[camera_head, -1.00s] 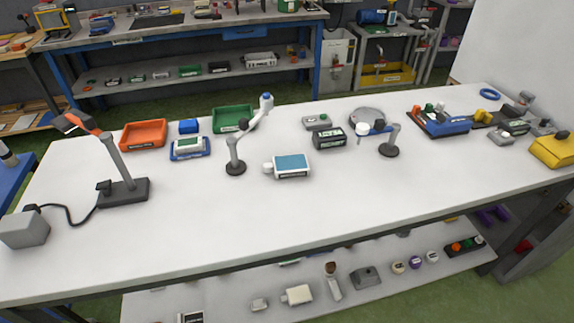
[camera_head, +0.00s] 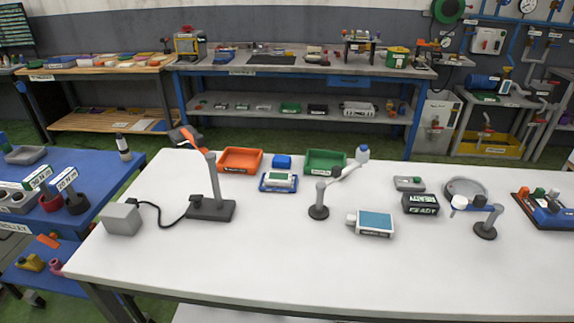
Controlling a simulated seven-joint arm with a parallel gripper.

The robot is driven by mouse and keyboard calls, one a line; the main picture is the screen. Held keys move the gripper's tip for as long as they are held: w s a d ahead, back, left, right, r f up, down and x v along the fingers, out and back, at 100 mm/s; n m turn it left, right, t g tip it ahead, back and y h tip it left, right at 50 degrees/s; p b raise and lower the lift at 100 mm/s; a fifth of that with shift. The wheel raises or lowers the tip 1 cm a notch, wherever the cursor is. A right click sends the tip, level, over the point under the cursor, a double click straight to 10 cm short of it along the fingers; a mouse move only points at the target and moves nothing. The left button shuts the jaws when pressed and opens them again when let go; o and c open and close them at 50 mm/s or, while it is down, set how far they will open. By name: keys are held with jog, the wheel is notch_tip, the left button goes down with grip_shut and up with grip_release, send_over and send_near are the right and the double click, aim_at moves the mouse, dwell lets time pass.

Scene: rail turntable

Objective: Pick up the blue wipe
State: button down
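A small blue folded-looking piece (camera_head: 282,161), which may be the blue wipe, lies on the white table between the orange tray (camera_head: 240,169) and the green tray (camera_head: 326,171). It sits just behind a blue tray (camera_head: 265,187) that holds a white and green item (camera_head: 280,180). It is too small to tell whether it is cloth. My gripper is not in view.
A grey lamp-like stand (camera_head: 213,190) is on the left of the white table (camera_head: 230,265), wired to a grey box (camera_head: 121,219). Jointed stands (camera_head: 319,199) and (camera_head: 484,222) flank a blue-screened device (camera_head: 375,222). The table's front is clear. A blue trolley (camera_head: 95,175) stands left.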

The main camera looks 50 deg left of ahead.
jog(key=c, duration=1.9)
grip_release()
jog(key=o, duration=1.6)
